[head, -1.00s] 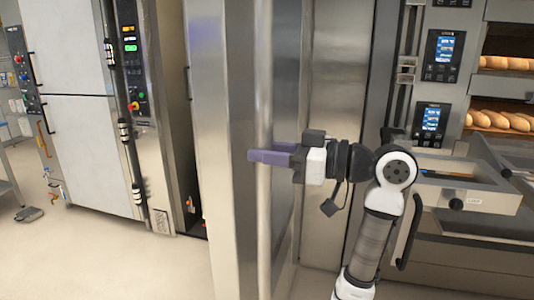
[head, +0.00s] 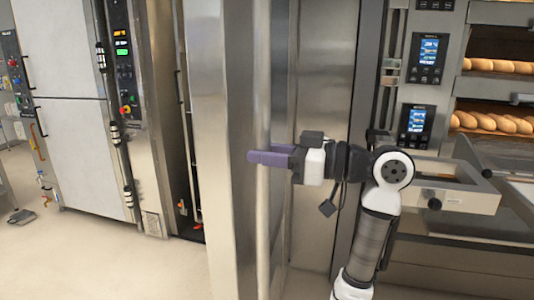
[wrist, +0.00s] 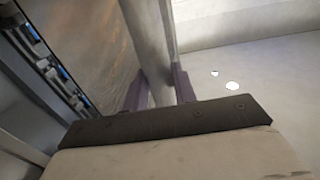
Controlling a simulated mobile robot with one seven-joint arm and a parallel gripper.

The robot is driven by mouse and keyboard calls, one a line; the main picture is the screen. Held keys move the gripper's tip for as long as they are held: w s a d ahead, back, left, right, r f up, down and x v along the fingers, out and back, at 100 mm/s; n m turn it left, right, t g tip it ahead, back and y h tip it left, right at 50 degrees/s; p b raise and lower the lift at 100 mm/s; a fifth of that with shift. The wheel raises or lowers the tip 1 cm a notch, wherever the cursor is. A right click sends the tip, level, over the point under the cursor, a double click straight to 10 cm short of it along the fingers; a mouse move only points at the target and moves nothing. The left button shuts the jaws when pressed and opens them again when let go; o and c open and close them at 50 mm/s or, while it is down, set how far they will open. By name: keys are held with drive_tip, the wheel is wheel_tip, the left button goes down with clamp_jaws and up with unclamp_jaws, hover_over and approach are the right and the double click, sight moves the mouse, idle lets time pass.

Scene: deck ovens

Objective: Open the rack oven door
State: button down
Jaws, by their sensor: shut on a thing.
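The rack oven door (head: 238,120) is a tall steel panel in the middle of the head view, seen at a steep angle. Its handle (head: 263,220) is a long vertical metal bar. My gripper (head: 270,157), with purple fingers, is shut on the bar at about mid-height in the picture. In the wrist view my gripper (wrist: 160,90) has one finger on each side of the bar (wrist: 158,50). A dark gap (head: 186,150) shows between the door and the control column to its left. The rack oven's inside is mostly hidden.
The control column (head: 124,60) has lit displays and buttons. A pale cabinet door (head: 60,50) stands at far left. Deck ovens with bread loaves (head: 500,66) and a protruding tray frame (head: 460,195) are at right. The floor (head: 110,265) at front left is clear.

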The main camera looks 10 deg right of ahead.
drive_tip(key=shift+w+d+r, duration=0.15)
drive_tip(key=c, duration=1.1)
unclamp_jaws()
drive_tip(key=shift+c, duration=0.2)
drive_tip(key=b+v, duration=0.3)
drive_tip(key=v, duration=1)
drive_tip(key=shift+d, duration=0.35)
drive_tip(key=shift+s+f, duration=0.2)
drive_tip(key=shift+s, duration=0.1)
